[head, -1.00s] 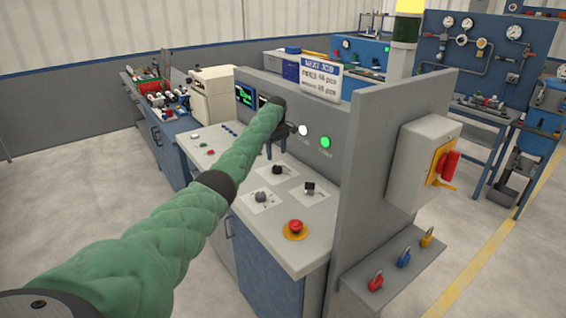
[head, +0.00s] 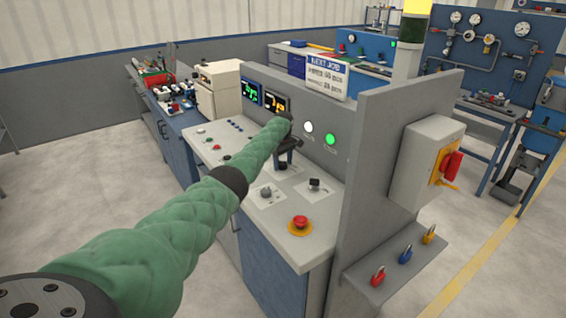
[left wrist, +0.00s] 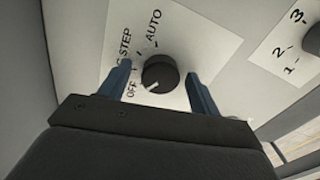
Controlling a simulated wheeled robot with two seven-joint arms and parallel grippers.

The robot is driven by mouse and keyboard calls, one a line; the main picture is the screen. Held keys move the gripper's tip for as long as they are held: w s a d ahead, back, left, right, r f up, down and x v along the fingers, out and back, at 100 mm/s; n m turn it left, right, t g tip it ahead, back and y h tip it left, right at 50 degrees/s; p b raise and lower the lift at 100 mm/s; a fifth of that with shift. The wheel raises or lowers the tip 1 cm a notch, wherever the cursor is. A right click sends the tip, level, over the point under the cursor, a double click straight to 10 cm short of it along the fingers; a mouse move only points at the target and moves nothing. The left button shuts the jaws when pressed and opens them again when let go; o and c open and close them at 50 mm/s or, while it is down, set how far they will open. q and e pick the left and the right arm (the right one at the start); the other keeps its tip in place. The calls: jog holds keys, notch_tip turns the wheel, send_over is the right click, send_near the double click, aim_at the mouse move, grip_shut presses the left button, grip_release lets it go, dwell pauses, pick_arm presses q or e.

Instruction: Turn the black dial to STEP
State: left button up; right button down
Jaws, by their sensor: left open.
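The black dial (left wrist: 161,73) sits on a white plate lettered OFF, STEP and AUTO in the left wrist view. Its white mark points lower left, on the OFF side. My left gripper (left wrist: 158,70) is open, with one blue finger on each side of the dial; I cannot tell whether either touches it. In the head view the left gripper (head: 286,158) is low over the back of the sloping console (head: 230,155) and largely hides the dial there. My right gripper is not in view.
Another black dial (head: 314,184), a grey dial (head: 266,192) and a red emergency button (head: 301,222) are close by on the console. A grey upright panel (head: 370,160) closes off the right side. Behind are two screens (head: 274,103) and a lit green lamp (head: 330,139).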

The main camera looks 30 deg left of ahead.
pick_arm(q)
jog(key=c, duration=1)
